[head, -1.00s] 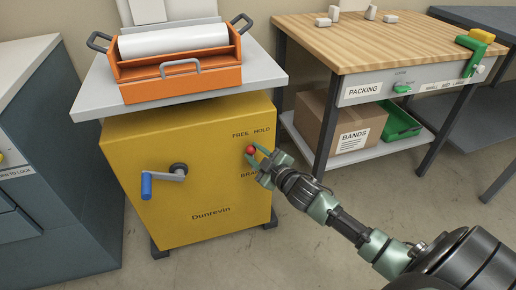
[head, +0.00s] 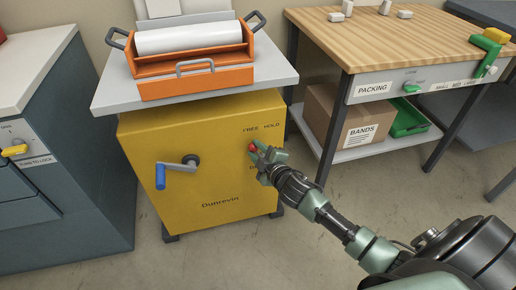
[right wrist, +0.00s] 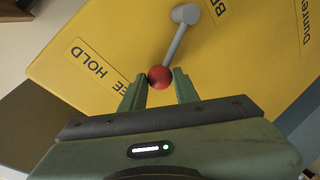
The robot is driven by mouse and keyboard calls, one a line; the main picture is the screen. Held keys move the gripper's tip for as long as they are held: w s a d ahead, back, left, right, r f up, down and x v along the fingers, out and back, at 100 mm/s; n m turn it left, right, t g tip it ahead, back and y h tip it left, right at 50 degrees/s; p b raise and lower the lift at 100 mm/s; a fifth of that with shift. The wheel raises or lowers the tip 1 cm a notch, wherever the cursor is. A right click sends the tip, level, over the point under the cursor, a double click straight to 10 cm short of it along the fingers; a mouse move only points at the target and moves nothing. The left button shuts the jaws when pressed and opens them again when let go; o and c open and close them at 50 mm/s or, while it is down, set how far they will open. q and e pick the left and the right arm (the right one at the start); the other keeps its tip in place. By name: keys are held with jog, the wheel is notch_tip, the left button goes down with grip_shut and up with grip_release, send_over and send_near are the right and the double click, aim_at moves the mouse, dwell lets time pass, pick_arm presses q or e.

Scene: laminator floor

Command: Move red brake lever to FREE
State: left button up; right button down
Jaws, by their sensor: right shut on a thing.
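The brake lever has a red ball knob (head: 252,147) on a grey rod (right wrist: 175,45) that pivots on the front of the yellow cabinet. In the head view the knob sits just under the word FREE (head: 250,129), left of the word HOLD (head: 271,127). My right gripper (head: 256,150) is shut on the knob, which also shows between its two fingertips in the right wrist view (right wrist: 160,76). A finger hides part of the FREE HOLD label there. The pivot is hidden by the gripper in the head view. My left gripper is not in view.
The yellow cabinet (head: 215,130) also has a blue-handled crank (head: 160,176), left of the lever. An orange roller unit (head: 195,82) stands on its top. The packing bench (head: 400,50) is to the right and a grey cabinet (head: 60,190) to the left. The floor in front is bare.

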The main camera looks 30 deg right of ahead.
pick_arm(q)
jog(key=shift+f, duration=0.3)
pick_arm(e)
jog(key=shift+a+f, duration=0.1)
jog(key=c, duration=1.1)
grip_release()
jog(key=shift+o, duration=0.2)
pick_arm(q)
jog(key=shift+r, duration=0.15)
pick_arm(e)
jog(key=shift+s, duration=0.35)
pick_arm(q)
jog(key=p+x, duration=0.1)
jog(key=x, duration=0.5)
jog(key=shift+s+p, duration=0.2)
jog(key=shift+p, duration=0.15)
pick_arm(e)
jog(key=v, duration=0.7)
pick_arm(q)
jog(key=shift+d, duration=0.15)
pick_arm(e)
jog(key=shift+a, duration=0.1)
